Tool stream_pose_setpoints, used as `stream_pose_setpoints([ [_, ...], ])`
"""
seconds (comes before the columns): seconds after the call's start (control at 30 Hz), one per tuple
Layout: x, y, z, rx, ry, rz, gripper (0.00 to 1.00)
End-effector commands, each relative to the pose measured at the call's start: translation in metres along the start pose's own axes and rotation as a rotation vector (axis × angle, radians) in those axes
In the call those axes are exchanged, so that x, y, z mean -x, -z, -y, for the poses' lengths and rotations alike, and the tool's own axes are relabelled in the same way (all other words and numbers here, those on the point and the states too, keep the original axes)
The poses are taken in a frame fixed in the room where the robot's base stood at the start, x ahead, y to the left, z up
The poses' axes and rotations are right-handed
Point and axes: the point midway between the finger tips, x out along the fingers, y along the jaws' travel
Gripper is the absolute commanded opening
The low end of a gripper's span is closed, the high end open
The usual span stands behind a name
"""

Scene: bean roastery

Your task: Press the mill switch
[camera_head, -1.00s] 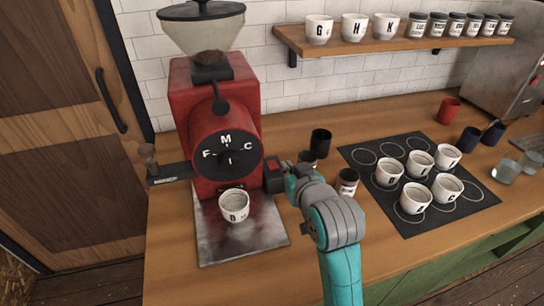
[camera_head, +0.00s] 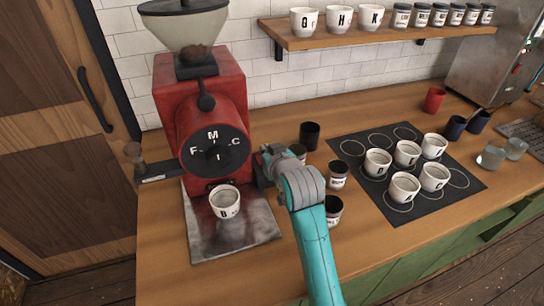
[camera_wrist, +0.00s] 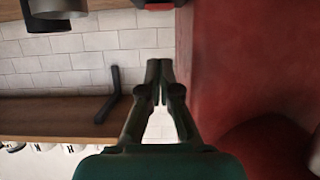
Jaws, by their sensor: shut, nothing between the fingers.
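The red mill (camera_head: 205,110) stands on the counter with a black dial plate on its front and a clear hopper on top. The dark mill switch box (camera_head: 260,173) sits low on the mill's right side, partly hidden by my gripper. A dark piece with red (camera_wrist: 156,4) at the top edge of the wrist view may be this switch. My gripper (camera_head: 267,153) is beside the mill's right side, close to the switch; I cannot tell whether it touches. In the wrist view my fingers (camera_wrist: 159,72) are shut and empty, with red mill body to their right.
A white cup (camera_head: 225,202) stands on the mill's metal tray (camera_head: 255,232). Dark cups and jars (camera_head: 309,135) stand just right of my gripper. Several white cups sit on a black mat (camera_head: 395,212). A wall shelf (camera_head: 390,36) holds cups and jars.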

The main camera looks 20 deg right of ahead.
Motion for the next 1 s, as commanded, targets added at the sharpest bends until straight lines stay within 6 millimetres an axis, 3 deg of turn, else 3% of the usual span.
stream_pose_setpoints([
  [0.07,-0.015,0.001,0.0,0.0,0.0,0.0,0.0],
  [0.2,-0.018,-0.022,0.0,0.0,0.0,0.002,0.0],
  [0.4,-0.021,-0.036,0.0,-0.001,-0.001,-0.001,0.0],
  [1.0,-0.023,-0.046,0.0,0.0,0.0,-0.001,0.0],
])
